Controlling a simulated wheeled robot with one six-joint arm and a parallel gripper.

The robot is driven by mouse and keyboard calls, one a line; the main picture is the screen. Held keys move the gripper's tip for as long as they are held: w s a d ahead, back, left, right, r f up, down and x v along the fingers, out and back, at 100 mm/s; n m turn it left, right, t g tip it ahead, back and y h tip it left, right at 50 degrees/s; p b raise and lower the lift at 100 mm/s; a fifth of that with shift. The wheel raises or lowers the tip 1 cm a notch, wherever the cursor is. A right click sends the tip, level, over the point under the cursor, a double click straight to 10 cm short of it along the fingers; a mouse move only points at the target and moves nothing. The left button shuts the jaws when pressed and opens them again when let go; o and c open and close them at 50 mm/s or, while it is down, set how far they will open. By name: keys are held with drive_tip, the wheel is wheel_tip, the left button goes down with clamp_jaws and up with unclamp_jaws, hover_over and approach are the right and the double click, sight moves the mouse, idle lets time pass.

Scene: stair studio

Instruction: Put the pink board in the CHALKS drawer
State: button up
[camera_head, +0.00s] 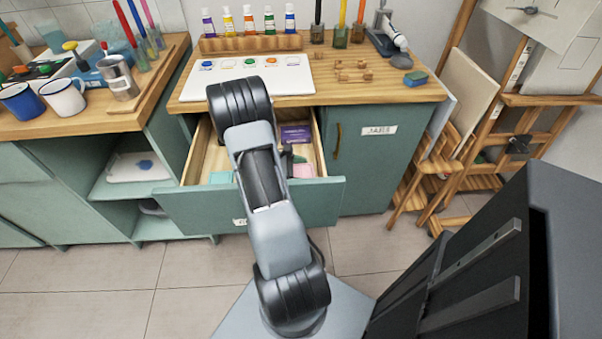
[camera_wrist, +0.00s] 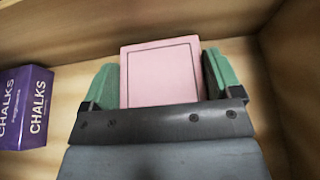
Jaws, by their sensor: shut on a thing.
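The pink board (camera_wrist: 160,72), a flat pink piece with a thin dark outline, is between the green fingertips of my gripper (camera_wrist: 160,82) in the wrist view. My gripper is shut on it. Both are inside the open wooden drawer (camera_wrist: 215,18), whose walls show around them. A purple box marked CHALKS (camera_wrist: 22,108) lies in the drawer to the left. In the head view the pulled-out drawer has a green front (camera_head: 318,198); my arm hides its middle and most of its label. I cannot tell whether the board touches the drawer floor.
A closed cabinet door (camera_head: 375,165) is right of the drawer. Wooden easels (camera_head: 500,130) stand farther right. Mugs (camera_head: 62,97) stand on the left counter.

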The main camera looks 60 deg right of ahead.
drive_tip(key=shift+f+b, duration=0.4)
drive_tip(key=shift+f, duration=0.2)
drive_tip(key=o, duration=0.7)
drive_tip(key=shift+s+a+f, duration=0.1)
drive_tip(key=shift+r+p, duration=0.4)
drive_tip(key=shift+r, duration=0.1)
drive_tip(key=p+v, duration=0.1)
drive_tip(key=v, duration=1.1)
drive_tip(key=shift+r+p, duration=0.15)
drive_tip(key=shift+p, duration=0.15)
